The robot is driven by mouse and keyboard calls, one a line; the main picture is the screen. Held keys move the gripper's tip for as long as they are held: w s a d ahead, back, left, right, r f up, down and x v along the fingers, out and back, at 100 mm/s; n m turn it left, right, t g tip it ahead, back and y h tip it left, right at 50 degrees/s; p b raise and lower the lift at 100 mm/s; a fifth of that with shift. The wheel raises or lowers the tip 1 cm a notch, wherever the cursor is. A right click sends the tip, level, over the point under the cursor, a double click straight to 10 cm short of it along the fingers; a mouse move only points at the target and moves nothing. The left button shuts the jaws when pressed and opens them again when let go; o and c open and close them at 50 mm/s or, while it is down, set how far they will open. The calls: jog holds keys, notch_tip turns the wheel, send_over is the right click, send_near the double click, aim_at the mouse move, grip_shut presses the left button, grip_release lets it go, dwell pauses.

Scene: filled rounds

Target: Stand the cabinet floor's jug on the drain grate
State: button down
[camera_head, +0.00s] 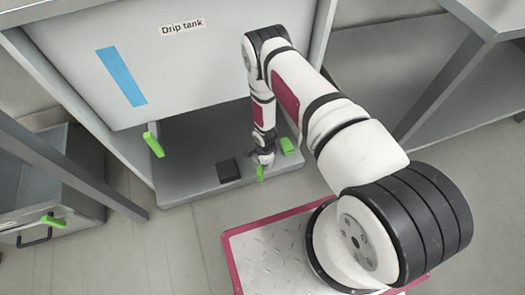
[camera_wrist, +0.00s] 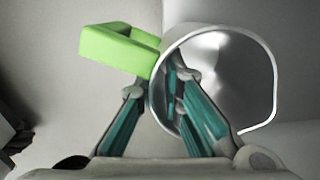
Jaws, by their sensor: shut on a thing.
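In the wrist view a shiny grey metal jug (camera_wrist: 232,75) shows its open mouth toward the camera, with a boxy green handle (camera_wrist: 118,50) at its left. My gripper (camera_wrist: 160,88) is shut on the jug's wall by the handle: the right finger shows inside the mouth, the left finger outside. In the head view my gripper (camera_head: 264,157) is low over the grey cabinet floor (camera_head: 190,143). The jug's body is hard to make out there. Green pieces show beside the gripper (camera_head: 287,146) and below it (camera_head: 260,172). I cannot identify the drain grate with certainty.
A small black square (camera_head: 229,170) lies on the cabinet floor left of my gripper. The drip tank (camera_head: 190,65) hangs above, with a green lever (camera_head: 153,143) below it. A grey bin (camera_head: 60,195) stands at left.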

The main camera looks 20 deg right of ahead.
jog(key=s+a+p, duration=0.1)
jog(key=s+p, duration=0.1)
jog(key=s, duration=0.6)
jog(key=w+d+r+n, duration=0.1)
jog(key=w+r+n, duration=0.4)
jog(key=r, duration=1)
jog(key=w+r+n, duration=0.4)
jog(key=w+r, duration=0.3)
jog(key=r, duration=0.7)
jog(key=s+r+n+p, duration=0.3)
jog(key=r+p, duration=0.4)
jog(key=r, duration=0.6)
jog(key=s+d+r+n+p, duration=0.1)
jog(key=s+r+n+p, duration=0.2)
jog(key=r+p, duration=0.5)
jog(key=s+d+r+n+p, duration=0.1)
jog(key=s+r+n+p, duration=0.2)
jog(key=r+p, duration=0.5)
notch_tip(320, 180, up, 12)
jog(key=shift+s+r+n, duration=0.1)
jog(key=shift+s+n, duration=0.2)
jog(key=shift+s, duration=0.45)
jog(key=shift+a, duration=0.2)
